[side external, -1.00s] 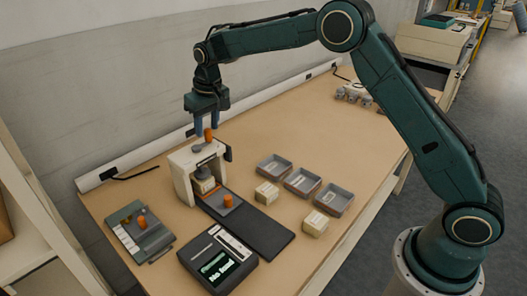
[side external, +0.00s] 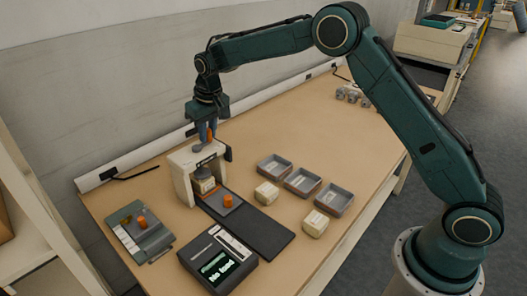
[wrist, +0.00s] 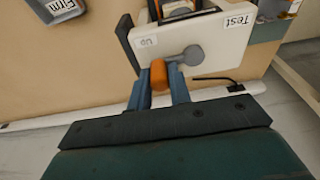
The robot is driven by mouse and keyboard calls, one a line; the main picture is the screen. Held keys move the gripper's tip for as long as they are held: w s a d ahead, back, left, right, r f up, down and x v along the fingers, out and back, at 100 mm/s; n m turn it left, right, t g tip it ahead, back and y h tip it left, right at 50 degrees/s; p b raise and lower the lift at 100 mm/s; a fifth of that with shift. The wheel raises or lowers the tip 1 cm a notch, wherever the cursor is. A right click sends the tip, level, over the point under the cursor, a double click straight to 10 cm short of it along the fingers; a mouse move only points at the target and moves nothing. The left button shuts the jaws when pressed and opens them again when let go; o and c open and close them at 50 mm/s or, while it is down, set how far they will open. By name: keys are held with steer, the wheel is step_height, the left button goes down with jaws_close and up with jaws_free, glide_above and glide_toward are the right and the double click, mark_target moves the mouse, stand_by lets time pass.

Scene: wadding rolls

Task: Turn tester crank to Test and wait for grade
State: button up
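The cream tester (side external: 181,178) stands near the wall, and its top also shows in the wrist view (wrist: 205,45), marked "Up" and "Test". The grey crank pivot (wrist: 193,55) is on its top. The orange crank knob (wrist: 158,75) points to the "Up" side, away from "Test". My gripper (side external: 207,134) is lowered over the knob; its blue fingers lie close against both sides (wrist: 160,85). A cream wadding roll (side external: 204,187) sits under the grey press head inside the tester. The display (side external: 217,268) shows green text that seems to read "No load".
A dark slide with an orange knob (side external: 228,201) runs out from the tester. Two cream rolls (side external: 267,193) (side external: 316,223) and three grey trays (side external: 302,181) lie to the right; one is labelled "Firm" (wrist: 60,8).

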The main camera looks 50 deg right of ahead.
steer(key=shift+s, duration=0.1)
steer(key=shift+s+a, duration=0.25)
steer(key=shift+s, duration=0.35)
steer(key=shift+s+a, duration=0.25)
steer(key=shift+s, duration=0.35)
steer(key=shift+a, duration=0.1)
steer(key=shift+s+a, duration=0.75)
steer(key=shift+a, duration=0.25)
